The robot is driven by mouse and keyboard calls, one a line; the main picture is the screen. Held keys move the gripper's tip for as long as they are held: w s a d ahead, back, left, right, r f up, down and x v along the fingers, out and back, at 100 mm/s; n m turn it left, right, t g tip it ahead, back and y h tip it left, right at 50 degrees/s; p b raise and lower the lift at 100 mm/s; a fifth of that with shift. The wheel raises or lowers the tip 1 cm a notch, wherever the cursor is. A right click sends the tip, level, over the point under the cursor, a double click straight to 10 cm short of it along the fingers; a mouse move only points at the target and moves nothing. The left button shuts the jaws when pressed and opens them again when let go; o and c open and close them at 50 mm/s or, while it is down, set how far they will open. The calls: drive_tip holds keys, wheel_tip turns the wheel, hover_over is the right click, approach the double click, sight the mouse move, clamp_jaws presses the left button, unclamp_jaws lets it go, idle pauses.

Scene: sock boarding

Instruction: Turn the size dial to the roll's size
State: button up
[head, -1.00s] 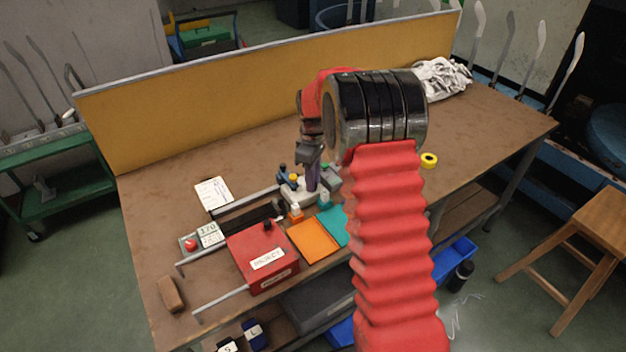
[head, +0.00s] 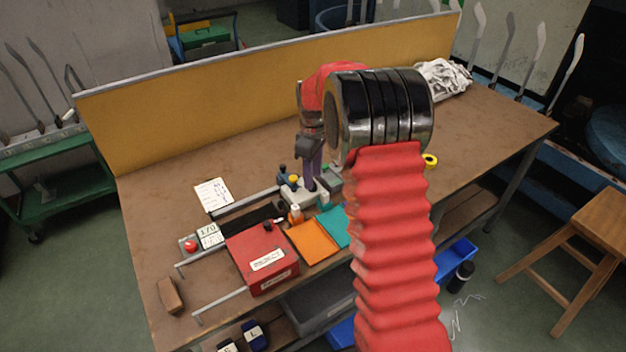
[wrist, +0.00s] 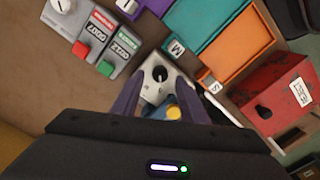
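My gripper (wrist: 160,88) has two purple fingers, spread apart with nothing held between them. It points down over a pale grey block (wrist: 153,92) with a dark round hole or knob (wrist: 160,73); I cannot tell whether the fingers touch it. I cannot read the knob settings, or tell which is the size dial. In the head view my gripper (head: 310,182) hides part of this area.
A blue part with a yellow cap (wrist: 173,112) is close to the fingers. Teal (wrist: 188,62) and orange (wrist: 236,52) trays and a red reject box (head: 258,246) stand nearby. A yellow board (head: 220,105) backs the table. The table's right half is mostly clear.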

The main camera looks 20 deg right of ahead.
wheel_tip(320, 180, up, 11)
idle(0.4)
drive_tip(key=shift+w+m, duration=0.1)
drive_tip(key=shift+m, duration=0.2)
